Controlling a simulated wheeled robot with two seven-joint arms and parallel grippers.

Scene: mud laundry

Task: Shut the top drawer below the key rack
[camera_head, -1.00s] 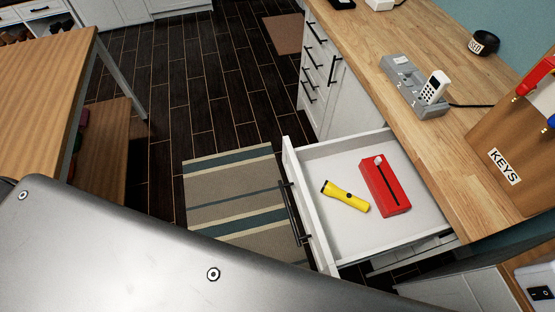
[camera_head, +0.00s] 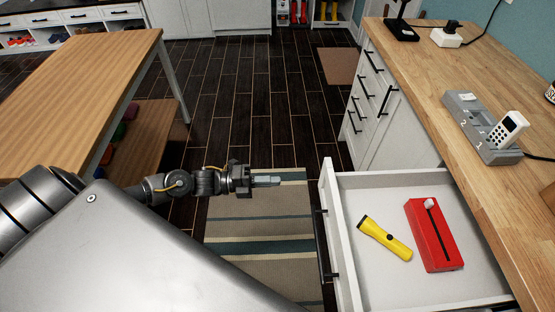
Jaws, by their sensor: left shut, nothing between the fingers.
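The top drawer (camera_head: 432,187) is pulled open from under the wooden counter, at the lower right. Its white front with a black bar handle (camera_head: 328,258) faces left. A yellow flashlight (camera_head: 385,238) and a red box (camera_head: 433,236) with a dark slot lie in it. My left gripper (camera_head: 266,180) is shut and empty, above the striped rug, left of the drawer front and apart from it. My right gripper is not in view. The key rack is out of view.
The wooden counter (camera_head: 440,70) carries a grey charging dock (camera_head: 478,128) with a white handset (camera_head: 508,130). White cabinets with black handles (camera_head: 375,100) stand beyond the drawer. A wooden table (camera_head: 70,95) is at left. The striped rug (camera_head: 262,225) and dark floor between are clear.

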